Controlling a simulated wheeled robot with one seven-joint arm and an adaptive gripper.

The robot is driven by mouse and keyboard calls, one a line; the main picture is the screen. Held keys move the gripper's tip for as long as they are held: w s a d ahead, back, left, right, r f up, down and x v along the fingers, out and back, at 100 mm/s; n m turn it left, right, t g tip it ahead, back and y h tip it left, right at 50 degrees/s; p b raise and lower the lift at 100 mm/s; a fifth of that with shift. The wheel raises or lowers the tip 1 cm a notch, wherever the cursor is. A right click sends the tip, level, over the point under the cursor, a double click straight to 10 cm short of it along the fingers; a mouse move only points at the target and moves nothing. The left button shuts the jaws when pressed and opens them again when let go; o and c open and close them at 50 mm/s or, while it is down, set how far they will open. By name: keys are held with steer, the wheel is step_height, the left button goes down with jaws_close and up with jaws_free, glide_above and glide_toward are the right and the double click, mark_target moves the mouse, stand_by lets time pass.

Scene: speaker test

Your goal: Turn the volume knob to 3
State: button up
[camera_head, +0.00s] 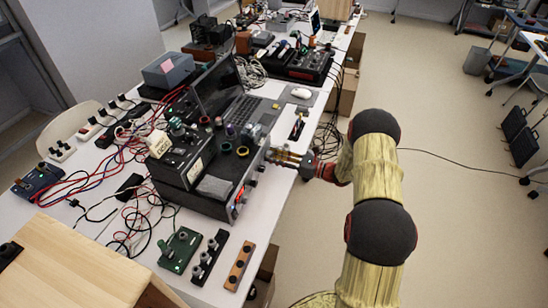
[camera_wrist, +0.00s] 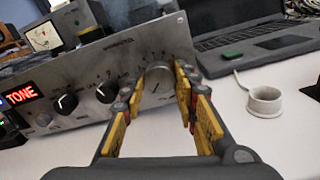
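The large silver knob (camera_wrist: 158,82) is on the metal front panel (camera_wrist: 100,62) of a device in the wrist view, with scale marks around it. I take it to be the volume knob; its label is not readable. My gripper (camera_wrist: 160,97) is open, with yellow-padded fingers on the left and right of the knob. Small gaps seem to show at both sides; contact cannot be told. In the head view my gripper (camera_head: 284,157) points left at the device's front edge, and the knob is hidden there.
Smaller black knobs (camera_wrist: 107,91) and a red lit "TONE" display (camera_wrist: 19,95) are left of the silver knob. A laptop (camera_wrist: 255,38) and a small white cup-like object (camera_wrist: 265,101) are to the right.

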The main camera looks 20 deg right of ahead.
steer(key=c, duration=0.6)
steer(key=shift+c, duration=0.3)
steer(key=shift+r+m+p, duration=0.1)
steer(key=shift+m+p, duration=0.2)
steer(key=shift+p, duration=0.1)
steer(key=shift+r+m+p, duration=0.1)
steer(key=shift+m+p, duration=0.7)
steer(key=shift+p, duration=0.35)
steer(key=m+p, duration=0.7)
steer(key=m, duration=0.2)
steer(key=m+p, duration=0.2)
steer(key=m, duration=0.2)
steer(key=shift+m, duration=0.4)
